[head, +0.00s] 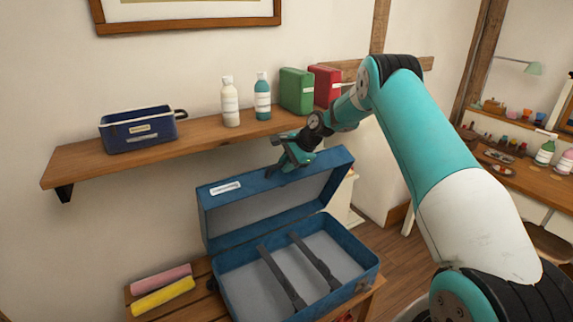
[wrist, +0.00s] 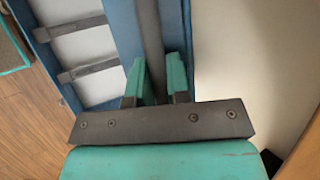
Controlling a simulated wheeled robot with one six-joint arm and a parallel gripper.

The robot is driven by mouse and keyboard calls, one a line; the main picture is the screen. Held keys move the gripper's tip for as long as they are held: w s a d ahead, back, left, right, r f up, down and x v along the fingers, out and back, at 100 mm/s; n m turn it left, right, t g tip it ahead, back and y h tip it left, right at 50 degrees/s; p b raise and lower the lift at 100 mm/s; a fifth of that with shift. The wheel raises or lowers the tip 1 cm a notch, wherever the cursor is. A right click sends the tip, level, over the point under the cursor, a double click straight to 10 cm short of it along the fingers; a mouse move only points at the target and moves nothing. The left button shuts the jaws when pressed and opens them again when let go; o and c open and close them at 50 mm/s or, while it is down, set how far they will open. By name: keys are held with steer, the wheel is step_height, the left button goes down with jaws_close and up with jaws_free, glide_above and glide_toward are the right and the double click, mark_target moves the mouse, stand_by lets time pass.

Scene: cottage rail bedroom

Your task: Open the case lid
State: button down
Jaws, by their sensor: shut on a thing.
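The blue case (head: 365,280) stands on a wooden bench with its lid (head: 262,207) raised upright at the back, showing a pale grey lining. A white label is on the lid's upper left. Two dark straps lie across the grey inside of the case. My gripper (head: 292,160) is at the lid's top edge, right of its middle, and is shut on the lid. In the wrist view the teal fingers (wrist: 160,78) stand on either side of a dark strip along the lid. The exact contact is partly hidden.
A wall shelf (head: 85,167) above the lid holds a blue tin (head: 140,132), two bottles (head: 230,103), a green box (head: 297,90) and a red box (head: 324,85), close to my arm. Pink and yellow rolls (head: 162,297) lie left of the case. A desk (head: 520,190) stands right.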

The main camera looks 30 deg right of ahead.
steer(key=c, duration=1.1)
jaws_free()
steer(key=shift+s+f, duration=0.1)
steer(key=shift+f, duration=0.05)
steer(key=shift+d, duration=0.1)
steer(key=b+v, duration=0.2)
steer(key=v, duration=1.5)
steer(key=shift+r, duration=0.2)
steer(key=shift+s+d, duration=0.1)
steer(key=shift+d, duration=0.05)
